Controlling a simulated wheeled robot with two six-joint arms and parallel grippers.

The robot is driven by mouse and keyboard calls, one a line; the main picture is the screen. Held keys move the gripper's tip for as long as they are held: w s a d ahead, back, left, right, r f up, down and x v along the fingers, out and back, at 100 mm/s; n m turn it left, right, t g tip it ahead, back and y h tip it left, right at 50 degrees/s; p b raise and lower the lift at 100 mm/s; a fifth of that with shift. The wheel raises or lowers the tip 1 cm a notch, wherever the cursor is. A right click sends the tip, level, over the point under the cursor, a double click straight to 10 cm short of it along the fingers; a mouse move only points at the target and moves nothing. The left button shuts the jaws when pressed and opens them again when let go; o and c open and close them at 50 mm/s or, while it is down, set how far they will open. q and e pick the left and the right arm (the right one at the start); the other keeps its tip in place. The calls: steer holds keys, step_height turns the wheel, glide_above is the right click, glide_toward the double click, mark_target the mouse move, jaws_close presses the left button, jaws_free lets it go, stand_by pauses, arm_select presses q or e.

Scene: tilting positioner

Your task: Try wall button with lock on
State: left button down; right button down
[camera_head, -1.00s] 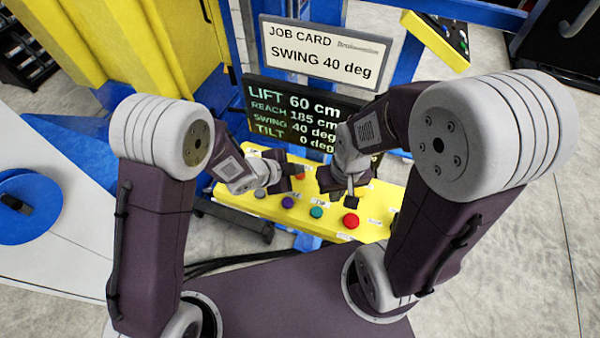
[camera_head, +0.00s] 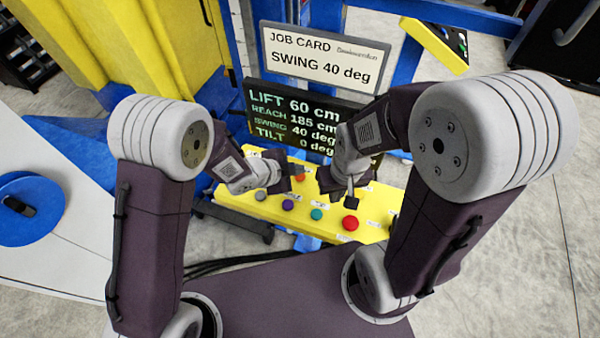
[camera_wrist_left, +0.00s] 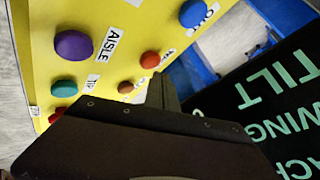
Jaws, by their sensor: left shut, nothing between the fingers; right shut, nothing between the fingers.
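The yellow button panel (camera_head: 240,205) carries a grey button (camera_head: 261,196), a purple one (camera_head: 288,205), a teal one (camera_head: 316,214), a red one (camera_head: 350,223) and an orange one (camera_head: 300,177). In the left wrist view the purple button (camera_wrist_left: 73,45) has the label AISLE; a blue button (camera_wrist_left: 193,13) and the orange one (camera_wrist_left: 150,60) also show. I cannot read which button is the wall one. My left gripper (camera_head: 296,172) is shut and empty above the panel, close to the orange button. My right gripper (camera_head: 351,202) is shut and empty above the red button.
The display (camera_head: 262,125) behind the panel reads lift 60 cm, reach 185 cm, swing 40 deg, tilt 0 deg. The job card (camera_head: 300,70) above it says swing 40 deg. A small yellow panel (camera_head: 432,42) stands at the back right. My arms hide part of the button panel.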

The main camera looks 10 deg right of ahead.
mark_target(297, 178)
arm_select(q)
step_height(297, 178, up, 5)
steer(key=p, duration=0.4)
steer(key=shift+r, duration=0.15)
stand_by(0.4)
stand_by(0.5)
